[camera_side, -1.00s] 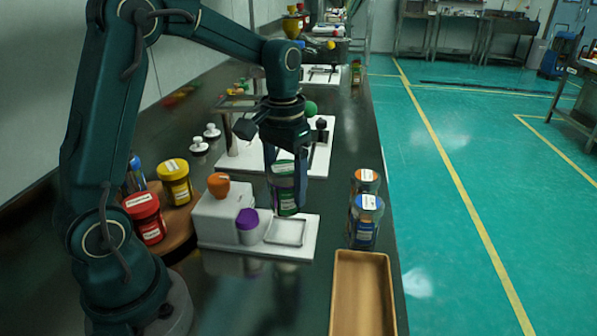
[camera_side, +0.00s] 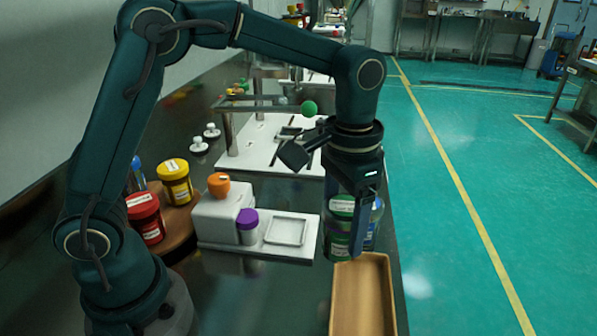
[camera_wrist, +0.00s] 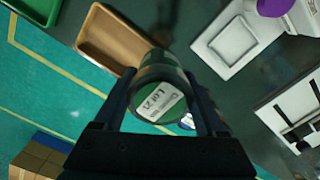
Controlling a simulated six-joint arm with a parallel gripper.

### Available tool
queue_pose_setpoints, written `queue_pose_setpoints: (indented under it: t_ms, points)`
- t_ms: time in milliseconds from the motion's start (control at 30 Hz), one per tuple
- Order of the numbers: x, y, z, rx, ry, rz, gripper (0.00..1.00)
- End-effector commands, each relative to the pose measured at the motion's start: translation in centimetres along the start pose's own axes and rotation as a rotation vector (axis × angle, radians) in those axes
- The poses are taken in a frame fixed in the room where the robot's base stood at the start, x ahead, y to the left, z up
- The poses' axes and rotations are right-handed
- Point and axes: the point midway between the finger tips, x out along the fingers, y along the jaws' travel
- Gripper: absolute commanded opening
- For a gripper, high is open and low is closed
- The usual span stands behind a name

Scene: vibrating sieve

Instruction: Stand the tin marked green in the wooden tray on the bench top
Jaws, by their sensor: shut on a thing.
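My gripper (camera_side: 350,222) is shut on the tin marked green (camera_side: 340,210), which has a white label on its green lid. The tin hangs upright above the bench top, just behind the far end of the wooden tray (camera_side: 363,300). In the wrist view the green tin (camera_wrist: 158,98) sits between the fingers, and the wooden tray (camera_wrist: 90,38) lies to its upper left. The tray looks empty in both views. The gap between the tin's base and the bench cannot be judged.
A blue-lidded tin (camera_side: 376,215) stands close behind my gripper, partly hidden. Red (camera_side: 146,216) and yellow (camera_side: 175,180) tins stand on a round wooden board.

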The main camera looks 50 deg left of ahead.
Motion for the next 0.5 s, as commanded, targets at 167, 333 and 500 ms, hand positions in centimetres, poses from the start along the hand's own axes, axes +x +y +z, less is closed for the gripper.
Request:
queue_pose_setpoints:
  t_ms: [167, 333, 500]
  points:
    - [2.3, 3.8, -0.7, 0.006, -0.002, 0.0, 0.01]
    - [3.4, 5.5, -1.1, 0.001, 0.001, 0.0, 0.01]
    - [4.7, 5.8, -1.1, -0.003, -0.002, -0.001, 0.01]
